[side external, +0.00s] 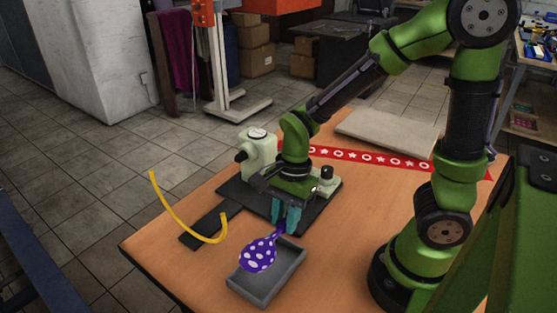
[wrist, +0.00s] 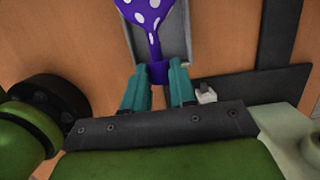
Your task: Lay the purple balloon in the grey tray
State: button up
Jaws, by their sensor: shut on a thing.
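The purple balloon (side external: 258,254) has white dots and hangs from my gripper (side external: 287,217) by its neck. Its round body is over the grey tray (side external: 284,279) in the side view; I cannot tell whether it touches the tray floor. In the wrist view the teal fingers of my gripper (wrist: 158,76) are shut on the neck of the balloon (wrist: 150,12), with the body pointing away over the tray (wrist: 181,38). The tray lies on the wooden table, and part of it is hidden under the balloon.
A black base with a pale green machine (side external: 260,152) stands behind the tray. A yellow curved strip (side external: 180,219) sits at the left over a dark plate. A red patterned band (side external: 370,157) and a pale slab (side external: 387,133) lie at the back. The table right of the tray is clear.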

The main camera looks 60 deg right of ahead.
aim_at(283, 253)
jog(key=shift+f, duration=3.55)
jog(key=o, duration=1)
jog(key=shift+r, duration=0.1)
jog(key=s+d+r+n+t, duration=0.1)
jog(key=r+n+t, duration=0.1)
jog(key=r+n, duration=0.2)
jog(key=s+d+r+n+t, duration=0.1)
jog(key=r+n, duration=0.4)
jog(key=r, duration=0.6)
jog(key=s+d+r+n+t, duration=0.1)
jog(key=r+n+t, duration=0.3)
jog(key=r, duration=0.4)
jog(key=shift+d+n, duration=0.45)
jog(key=shift+n, duration=0.05)
